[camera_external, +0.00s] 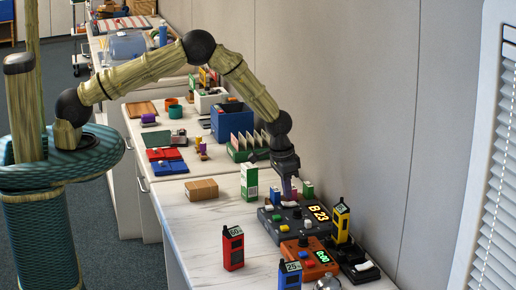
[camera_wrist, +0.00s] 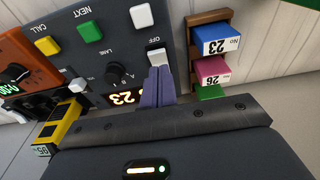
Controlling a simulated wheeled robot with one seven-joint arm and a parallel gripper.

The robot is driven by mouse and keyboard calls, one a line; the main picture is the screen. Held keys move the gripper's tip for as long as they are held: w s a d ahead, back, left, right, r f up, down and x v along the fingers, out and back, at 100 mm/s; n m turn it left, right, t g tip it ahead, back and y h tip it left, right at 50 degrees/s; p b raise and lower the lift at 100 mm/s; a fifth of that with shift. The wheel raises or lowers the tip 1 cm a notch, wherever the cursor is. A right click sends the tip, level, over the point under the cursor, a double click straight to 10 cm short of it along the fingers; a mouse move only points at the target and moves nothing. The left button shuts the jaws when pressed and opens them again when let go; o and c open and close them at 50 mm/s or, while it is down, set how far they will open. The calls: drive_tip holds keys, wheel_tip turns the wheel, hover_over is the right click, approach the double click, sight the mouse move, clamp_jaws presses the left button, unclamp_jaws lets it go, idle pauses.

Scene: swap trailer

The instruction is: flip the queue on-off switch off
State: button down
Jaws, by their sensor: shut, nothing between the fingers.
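The dark grey queue console (camera_external: 284,226) stands on the white counter, with an amber display reading B 23. In the wrist view the console (camera_wrist: 105,50) shows a yellow CALL button, a green NEXT button, a white button and a black LANE knob. The white on-off switch (camera_wrist: 157,57) sits near its edge beside the word OFF. My gripper (camera_wrist: 160,72) is shut and empty, its purple fingertips right at the switch; I cannot tell whether they touch it. In the external view my gripper (camera_external: 287,196) points down over the console's far side, and the switch is not discernible there.
An orange timer (camera_external: 300,270) and a yellow handset (camera_external: 341,222) stand close to the console. Colored ticket blocks (camera_wrist: 212,70) sit in a wooden holder beside it. A red handset (camera_external: 233,248) and a blue one (camera_external: 290,276) stand in front. The wall rises behind.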

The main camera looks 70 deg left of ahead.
drive_tip(key=shift+s+f, duration=0.2)
drive_tip(key=shift+f, duration=0.3)
drive_tip(key=shift+s+f+b, duration=0.35)
drive_tip(key=shift+f+b, duration=0.25)
drive_tip(key=shift+b, duration=0.15)
drive_tip(key=shift+r, duration=0.25)
drive_tip(key=shift+w, duration=0.15)
drive_tip(key=shift+w+r, duration=0.15)
drive_tip(key=shift+w, duration=0.55)
